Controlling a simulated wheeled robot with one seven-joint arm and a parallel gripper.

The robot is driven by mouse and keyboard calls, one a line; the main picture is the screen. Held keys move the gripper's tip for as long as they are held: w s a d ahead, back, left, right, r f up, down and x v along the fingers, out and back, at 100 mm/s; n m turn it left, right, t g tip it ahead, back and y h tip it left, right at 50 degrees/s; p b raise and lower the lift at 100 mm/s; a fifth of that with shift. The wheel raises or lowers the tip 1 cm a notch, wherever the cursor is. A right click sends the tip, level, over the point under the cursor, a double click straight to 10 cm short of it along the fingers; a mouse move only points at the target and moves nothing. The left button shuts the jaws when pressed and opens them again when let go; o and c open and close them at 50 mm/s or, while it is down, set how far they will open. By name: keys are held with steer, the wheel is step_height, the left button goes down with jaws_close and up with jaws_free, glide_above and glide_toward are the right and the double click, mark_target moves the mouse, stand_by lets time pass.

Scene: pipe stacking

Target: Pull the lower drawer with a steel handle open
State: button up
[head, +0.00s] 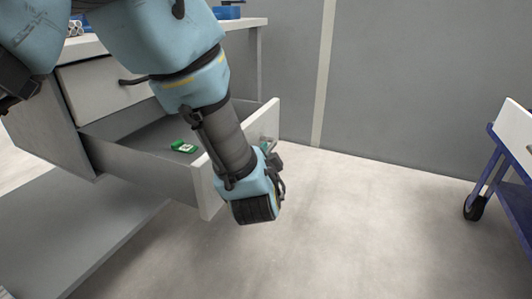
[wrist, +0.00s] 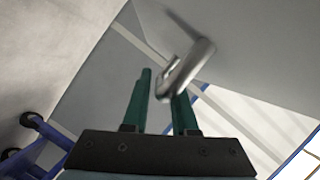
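The lower drawer (head: 148,176) stands pulled well out of the white cabinet, its inside open to view. My gripper (head: 272,150) is at the outer side of the drawer front (head: 210,188), partly hidden behind my wrist. In the wrist view, the curved steel handle (wrist: 188,70) lies between the two green fingers of my gripper (wrist: 161,95). The fingers stand about a handle's thickness apart and seem closed on it. The handle hides the tip of the right finger.
A small green-and-white item (head: 184,147) lies in the open drawer. The closed upper drawer (head: 100,88) has a dark handle (head: 133,81). A blue-framed cart (head: 512,140) stands at the right. The floor between it and the drawer is clear.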

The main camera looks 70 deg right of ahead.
steer(key=shift+o, duration=1.4)
steer(key=shift+r, duration=0.1)
steer(key=p+v, duration=0.2)
steer(key=v, duration=0.8)
steer(key=shift+a, duration=0.4)
steer(key=shift+s+a, duration=0.1)
steer(key=shift+s, duration=0.05)
